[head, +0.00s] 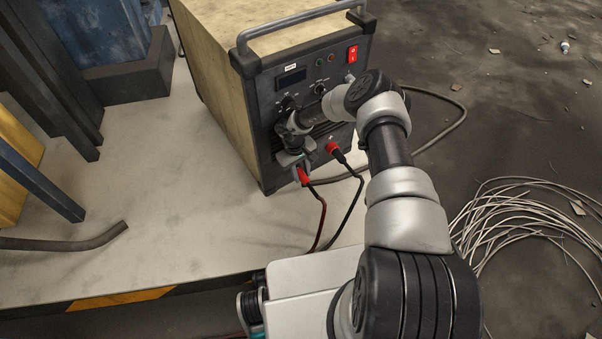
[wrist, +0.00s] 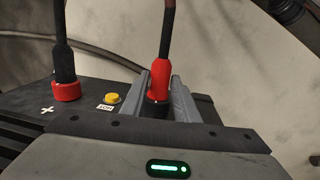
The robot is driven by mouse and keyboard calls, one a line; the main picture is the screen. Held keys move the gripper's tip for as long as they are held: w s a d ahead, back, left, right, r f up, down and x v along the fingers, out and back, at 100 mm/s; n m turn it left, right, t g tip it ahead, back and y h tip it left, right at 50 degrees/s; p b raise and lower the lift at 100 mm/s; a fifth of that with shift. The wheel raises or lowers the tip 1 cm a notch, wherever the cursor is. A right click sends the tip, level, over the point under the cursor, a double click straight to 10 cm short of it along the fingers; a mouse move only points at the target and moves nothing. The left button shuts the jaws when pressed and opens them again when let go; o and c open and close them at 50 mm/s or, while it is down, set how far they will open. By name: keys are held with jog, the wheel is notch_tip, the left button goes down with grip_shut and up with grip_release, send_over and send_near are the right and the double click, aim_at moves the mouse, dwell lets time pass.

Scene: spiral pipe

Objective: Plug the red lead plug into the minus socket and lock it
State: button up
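The red lead plug (wrist: 163,72), on a dark red cable, stands between the two fingers of my gripper (wrist: 162,98). The fingers sit close on both sides of it and look closed on it. A black ring (wrist: 157,105) shows at its lower end, likely the minus socket; its minus mark is not visible. The plug points into this ring, but seating depth and locking cannot be told. In the head view the red plug (head: 303,176) is at the lower front of the power unit (head: 250,117), with my gripper (head: 293,160) on it.
A black lead plug (wrist: 64,65) stands in the red socket (wrist: 66,90) marked plus. A yellow button (wrist: 112,98) lies between the two plugs. Both leads hang down in front of the unit. A coil of wire (head: 520,220) lies on the floor at right.

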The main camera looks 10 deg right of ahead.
jog(key=shift+o, duration=0.4)
jog(key=shift+w+d+r, duration=0.1)
jog(key=shift+w+r, duration=0.05)
jog(key=shift+w, duration=0.05)
jog(key=shift+a+h, duration=0.25)
jog(key=shift+h, duration=0.25)
jog(key=shift+s+a+f+t+h, duration=0.15)
jog(key=shift+a+f+t+h, duration=0.1)
jog(key=shift+t+h, duration=0.25)
jog(key=h+b, duration=0.1)
jog(key=t+h+b, duration=0.1)
jog(key=shift+s+f+h, duration=0.1)
jog(key=shift+f+h, duration=0.15)
jog(key=shift+h, duration=0.15)
jog(key=t+h, duration=0.1)
jog(key=h, duration=0.1)
jog(key=t+h, duration=0.1)
jog(key=h, duration=0.2)
jog(key=a+t+h, duration=0.1)
jog(key=h, duration=0.1)
jog(key=shift+s+f, duration=0.25)
